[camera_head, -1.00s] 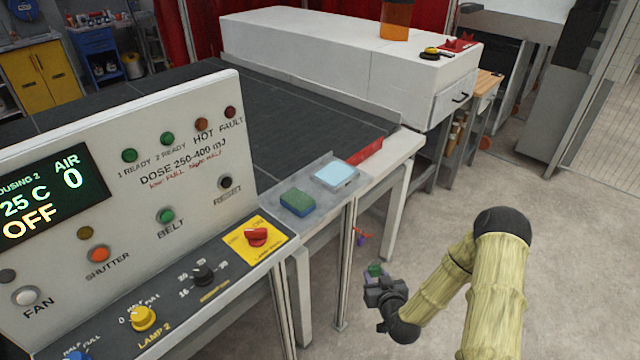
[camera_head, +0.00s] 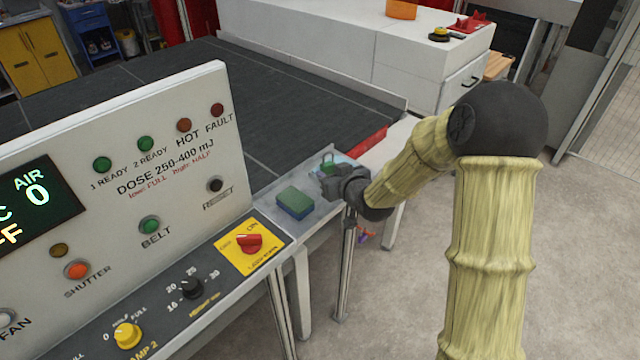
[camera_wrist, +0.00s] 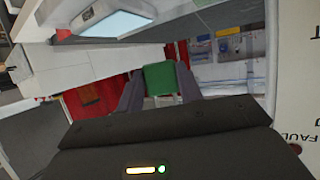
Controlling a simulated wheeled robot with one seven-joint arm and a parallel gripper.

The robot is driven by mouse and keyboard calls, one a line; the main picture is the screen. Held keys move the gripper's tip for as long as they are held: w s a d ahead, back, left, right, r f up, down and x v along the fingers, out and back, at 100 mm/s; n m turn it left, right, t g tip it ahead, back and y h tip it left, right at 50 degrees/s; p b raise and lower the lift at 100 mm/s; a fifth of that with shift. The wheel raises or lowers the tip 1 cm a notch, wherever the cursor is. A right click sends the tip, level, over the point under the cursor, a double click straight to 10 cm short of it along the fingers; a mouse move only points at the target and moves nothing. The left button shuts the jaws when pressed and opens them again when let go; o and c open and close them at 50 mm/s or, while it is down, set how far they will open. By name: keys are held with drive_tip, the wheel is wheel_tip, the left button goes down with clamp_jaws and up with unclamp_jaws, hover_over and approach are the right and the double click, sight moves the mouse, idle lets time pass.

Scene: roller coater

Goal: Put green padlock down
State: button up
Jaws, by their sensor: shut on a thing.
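The green padlock (camera_head: 327,163) is held by my gripper (camera_head: 327,176) above the far part of the grey shelf (camera_head: 268,203) beside the control panel. In the wrist view the padlock's green body (camera_wrist: 160,78) sits between the two dark fingers (camera_wrist: 160,88), which are shut on it. My gripper and wrist cover most of the pale blue-topped square device on the shelf; it shows in the wrist view (camera_wrist: 118,22) at the upper left. I cannot tell how far the padlock is above the shelf.
A green-and-blue block (camera_head: 295,203) lies on the shelf, left of my gripper. The control panel (camera_head: 130,165) with knobs and buttons stands at the left. The dark conveyor belt (camera_head: 200,95) runs behind. A strip of shelf around the block is bare.

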drive_tip(key=p, duration=0.1)
hover_over(330, 208)
drive_tip(key=f, duration=0.5)
drive_tip(key=shift+w+f, duration=0.1)
drive_tip(key=shift+w, duration=0.1)
drive_tip(key=shift+s+a+f, duration=0.1)
drive_tip(key=shift+f, duration=0.2)
drive_tip(key=shift+s, duration=0.15)
drive_tip(key=shift+d+f+p, duration=0.25)
drive_tip(key=shift+p, duration=0.05)
drive_tip(key=shift+a+f+p, duration=0.1)
drive_tip(key=shift+f+p, duration=0.45)
drive_tip(key=shift+f, duration=1.3)
